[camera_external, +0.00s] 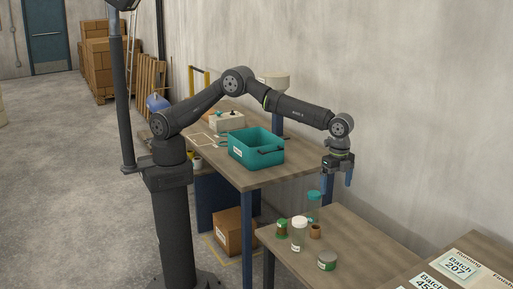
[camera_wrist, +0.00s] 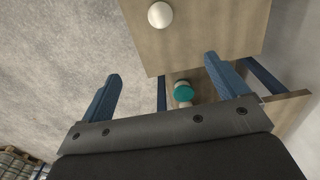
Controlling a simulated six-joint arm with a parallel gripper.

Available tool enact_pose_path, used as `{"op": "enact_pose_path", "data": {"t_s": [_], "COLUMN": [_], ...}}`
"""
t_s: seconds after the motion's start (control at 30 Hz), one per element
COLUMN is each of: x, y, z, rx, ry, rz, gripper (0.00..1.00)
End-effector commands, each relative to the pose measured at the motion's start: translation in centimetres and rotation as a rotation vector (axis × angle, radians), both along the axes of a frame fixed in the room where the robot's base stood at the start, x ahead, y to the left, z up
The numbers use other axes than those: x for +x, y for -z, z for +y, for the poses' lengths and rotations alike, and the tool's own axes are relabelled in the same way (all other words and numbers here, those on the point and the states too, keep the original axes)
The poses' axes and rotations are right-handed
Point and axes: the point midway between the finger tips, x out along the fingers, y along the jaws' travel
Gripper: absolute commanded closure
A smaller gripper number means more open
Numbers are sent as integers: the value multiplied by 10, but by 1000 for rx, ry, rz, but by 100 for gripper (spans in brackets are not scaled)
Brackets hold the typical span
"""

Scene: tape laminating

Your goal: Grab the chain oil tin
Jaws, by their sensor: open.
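The items stand on the low wooden table in the external view. A short grey tin with a green label (camera_external: 327,261) is near its front edge, and a can with a green top (camera_external: 282,229) is at its left. Labels are too small to read, so I cannot tell which is the chain oil tin. My gripper (camera_external: 337,174) is open and empty, well above the table's back part, fingers pointing down. In the wrist view the two blue fingers (camera_wrist: 163,67) are spread, with a teal round top (camera_wrist: 184,93) showing between and below them.
A white-lidded jar (camera_external: 299,236), a teal-lidded clear jar (camera_external: 314,207) and a small brown cup (camera_external: 315,231) stand close together. A teal crate (camera_external: 256,149) sits on the higher workbench. A table with batch sheets (camera_external: 461,266) is at right. The low table's right part is clear.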

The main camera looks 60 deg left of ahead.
Motion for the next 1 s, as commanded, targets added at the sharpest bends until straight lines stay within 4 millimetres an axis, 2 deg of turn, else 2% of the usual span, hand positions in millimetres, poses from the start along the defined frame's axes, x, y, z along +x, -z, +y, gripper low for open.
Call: {"op": "enact_pose_path", "data": {"t_s": [0.07, 0.17, 0.27, 0.4, 0.6, 0.8, 1.0], "x": [0, 0, -2, -5, -4, -1, -1], "y": [2, 15, 44, 94, 145, 166, 188], "z": [0, 2, 6, 18, 46, 63, 56], "rx": [-3, -28, -90, -213, -344, -389, -392], "ry": [1, 14, 35, 47, 12, -16, -18], "rz": [2, 16, 44, 69, 39, 1, -3], "gripper": [9, 9, 9, 9, 9, 9, 9]}}
